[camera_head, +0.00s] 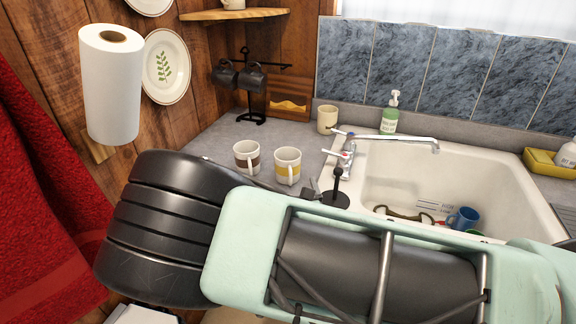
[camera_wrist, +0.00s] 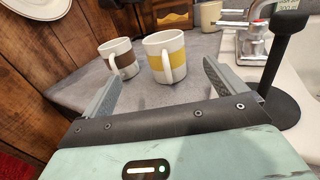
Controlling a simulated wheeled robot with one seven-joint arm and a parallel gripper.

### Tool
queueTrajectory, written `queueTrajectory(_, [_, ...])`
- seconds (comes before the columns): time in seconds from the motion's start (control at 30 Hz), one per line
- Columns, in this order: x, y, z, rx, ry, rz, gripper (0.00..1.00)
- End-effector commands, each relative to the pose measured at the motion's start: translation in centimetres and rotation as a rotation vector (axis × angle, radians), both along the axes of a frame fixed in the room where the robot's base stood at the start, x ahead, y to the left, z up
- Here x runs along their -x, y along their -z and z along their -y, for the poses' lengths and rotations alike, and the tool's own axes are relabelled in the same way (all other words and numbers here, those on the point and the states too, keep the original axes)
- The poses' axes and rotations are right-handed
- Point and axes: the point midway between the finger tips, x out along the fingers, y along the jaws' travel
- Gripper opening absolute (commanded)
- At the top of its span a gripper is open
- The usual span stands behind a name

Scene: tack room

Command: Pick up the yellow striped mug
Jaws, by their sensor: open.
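The yellow striped mug (camera_head: 288,172) is white with a yellow band and stands upright on the grey counter, left of the sink. In the wrist view the mug (camera_wrist: 156,58) is ahead of my gripper (camera_wrist: 160,72), with its handle turned toward me. My gripper is open, with one finger on each side of the mug in the picture and nothing held. The mug looks a little beyond the fingertips; I cannot tell the exact gap. In the head view my arm hides most of the gripper.
A brown striped mug (camera_head: 246,165) stands close on the left, near my left finger in the wrist view (camera_wrist: 126,60). A black stand (camera_head: 336,198) is on the right, beside the sink (camera_head: 480,165) and faucet (camera_head: 348,160). A cream cup (camera_head: 326,119) stands behind. Counter (camera_head: 205,142) is clear at left.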

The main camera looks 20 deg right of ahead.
Motion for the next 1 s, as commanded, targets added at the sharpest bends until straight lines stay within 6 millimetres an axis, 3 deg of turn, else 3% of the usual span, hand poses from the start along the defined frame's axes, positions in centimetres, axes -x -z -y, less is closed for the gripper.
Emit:
queueTrajectory(0.23, [-4.4,-0.2,0.9,0.0,0.002,0.0,0.96])
queueTrajectory(0.47, [-6.0,-0.3,1.3,0.0,0.002,0.0,0.96])
queueTrajectory(0.8, [-10.1,-0.6,2.6,0.0,0.002,-0.001,0.96])
queueTrajectory(1.0, [-10.5,-0.4,2.6,0.0,0.001,-0.001,0.96])
